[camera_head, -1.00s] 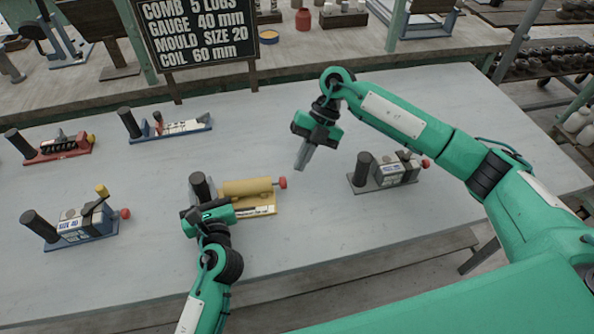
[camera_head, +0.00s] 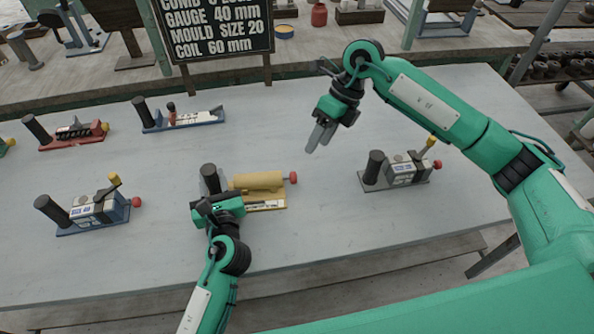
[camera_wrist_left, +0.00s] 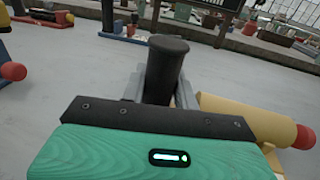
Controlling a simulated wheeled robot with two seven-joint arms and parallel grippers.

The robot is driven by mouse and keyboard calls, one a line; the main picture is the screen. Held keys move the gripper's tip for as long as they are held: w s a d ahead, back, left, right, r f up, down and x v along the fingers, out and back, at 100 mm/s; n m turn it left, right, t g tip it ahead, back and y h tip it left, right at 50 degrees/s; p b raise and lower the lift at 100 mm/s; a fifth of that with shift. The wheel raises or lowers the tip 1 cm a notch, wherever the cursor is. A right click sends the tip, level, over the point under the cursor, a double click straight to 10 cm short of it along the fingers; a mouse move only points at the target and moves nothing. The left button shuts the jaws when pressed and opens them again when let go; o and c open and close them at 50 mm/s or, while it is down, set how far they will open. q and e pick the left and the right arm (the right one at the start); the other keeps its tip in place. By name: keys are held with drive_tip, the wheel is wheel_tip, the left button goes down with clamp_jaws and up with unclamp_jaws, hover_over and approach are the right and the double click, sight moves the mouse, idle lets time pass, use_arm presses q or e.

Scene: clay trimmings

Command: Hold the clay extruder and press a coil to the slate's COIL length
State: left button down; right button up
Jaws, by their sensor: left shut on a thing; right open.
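The clay extruder (camera_head: 258,182) is a yellow cylinder on a yellow base, with a red knob (camera_head: 293,177) at its right end and a dark upright handle (camera_head: 210,178) at its left. My left gripper (camera_head: 212,198) is shut on that handle; the left wrist view shows the handle (camera_wrist_left: 165,68) between the fingers and the yellow barrel (camera_wrist_left: 250,118) to the right. A pale scale strip lies along the base front; no coil is discernible. My right gripper (camera_head: 320,137) is open and empty above the table, right of and behind the extruder. The slate (camera_head: 215,28) reads "COIL 60 mm".
A grey tool (camera_head: 402,170) stands to the right and a blue-based tool (camera_head: 95,210) to the left. A red tool (camera_head: 75,134) and another blue-based tool (camera_head: 182,118) stand behind. The table (camera_head: 330,235) is clear in front of the extruder.

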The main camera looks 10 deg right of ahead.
sight(293, 178)
drive_tip(key=a+f+n, duration=0.2)
drive_tip(key=f+n, duration=0.1)
drive_tip(key=s+a+f+n+t, duration=0.1)
drive_tip(key=a+f+n, duration=0.1)
drive_tip(key=f+n, duration=0.1)
drive_tip(key=a+f+n+t, duration=0.1)
drive_tip(key=f+n, duration=0.2)
drive_tip(key=shift+s+a+f, duration=0.25)
drive_tip(key=shift+a, duration=0.15)
idle(0.4)
clamp_jaws()
